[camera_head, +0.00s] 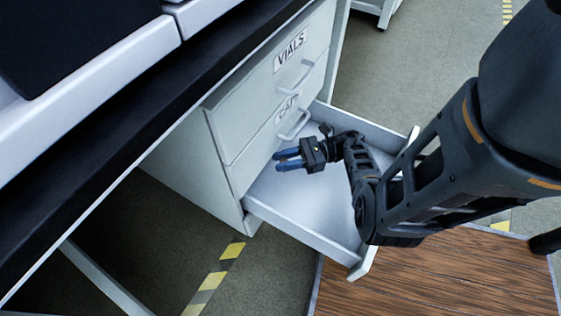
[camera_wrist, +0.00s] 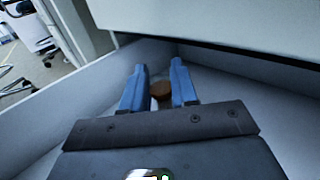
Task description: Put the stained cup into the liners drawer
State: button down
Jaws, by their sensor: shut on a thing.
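My gripper (camera_head: 277,161) is over the inside of the open bottom drawer (camera_head: 300,231), near the cabinet front. Its blue fingers (camera_wrist: 159,67) are shut on a small round brown thing (camera_wrist: 161,90) in the wrist view, which I take for the stained cup. Only a brown part of it shows between the fingers, and I cannot make it out in the head view. The open drawer looks empty, with pale walls and floor. Its front label is not visible, so I cannot read whether it is the liners drawer.
Above the open drawer are two shut drawers, marked VIALS (camera_head: 291,53) and apparently CAPS (camera_head: 287,107), with protruding handles. A dark-edged bench (camera_head: 130,115) overhangs at the left. A wooden platform (camera_head: 430,280) lies on the floor at the lower right.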

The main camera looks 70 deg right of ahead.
jog(key=shift+w+d+f+b, duration=0.15)
jog(key=shift+w+f+b, duration=0.3)
jog(key=shift+w+f, duration=0.15)
jog(key=shift+f+b, duration=0.4)
jog(key=shift+f+b, duration=0.25)
jog(key=shift+b, duration=0.05)
jog(key=c, duration=0.9)
grip_release()
jog(key=shift+o, duration=0.2)
jog(key=shift+r+p, duration=0.6)
jog(key=v, duration=0.7)
jog(key=shift+s+d, duration=0.15)
jog(key=shift+s, duration=0.05)
